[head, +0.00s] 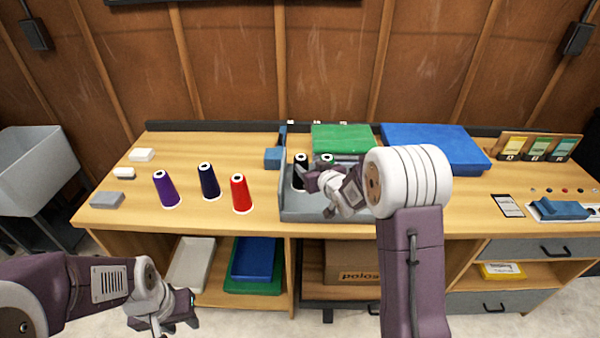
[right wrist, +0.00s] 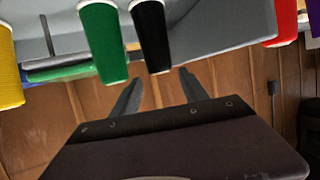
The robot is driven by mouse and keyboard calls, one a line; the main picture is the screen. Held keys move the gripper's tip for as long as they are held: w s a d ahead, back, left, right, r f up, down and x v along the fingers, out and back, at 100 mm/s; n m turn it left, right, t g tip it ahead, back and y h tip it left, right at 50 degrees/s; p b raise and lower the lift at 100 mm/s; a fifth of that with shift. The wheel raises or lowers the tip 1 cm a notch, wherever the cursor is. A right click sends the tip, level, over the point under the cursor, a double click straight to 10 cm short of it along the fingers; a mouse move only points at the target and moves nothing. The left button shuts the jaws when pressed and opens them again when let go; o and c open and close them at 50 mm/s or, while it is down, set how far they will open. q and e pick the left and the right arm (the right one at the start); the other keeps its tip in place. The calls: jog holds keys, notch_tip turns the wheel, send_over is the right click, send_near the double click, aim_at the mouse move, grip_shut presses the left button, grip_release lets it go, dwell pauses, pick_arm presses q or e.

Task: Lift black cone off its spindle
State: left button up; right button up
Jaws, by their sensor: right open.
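The black cone (head: 301,160) stands upright on a grey tray (head: 300,216) on the bench; the spindle is hidden. My right gripper (head: 308,181) is at the cone and hides part of it in the head view. In the right wrist view, which is upside down, the black cone (right wrist: 151,30) lies in line with the gap between the open fingers (right wrist: 161,77), its narrow top near the fingertips. I cannot tell whether they touch it. A green cone (right wrist: 103,40) stands close beside it. My left gripper (head: 180,308) hangs low in front of the bench, its jaws unclear.
Purple (head: 166,190), navy (head: 208,182) and red (head: 240,194) cones stand left of the tray. A yellow cone (right wrist: 9,70) shows in the right wrist view. The bench front left is mostly clear.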

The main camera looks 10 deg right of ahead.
aim_at(303, 162)
jog(key=x, duration=0.3)
jog(key=shift+d+f, duration=0.15)
jog(key=shift+f, duration=0.05)
jog(key=shift+x, duration=2.75)
jog(key=shift+s+r, duration=0.1)
jog(key=shift+r, duration=0.05)
jog(key=shift+c, duration=0.5)
grip_shut()
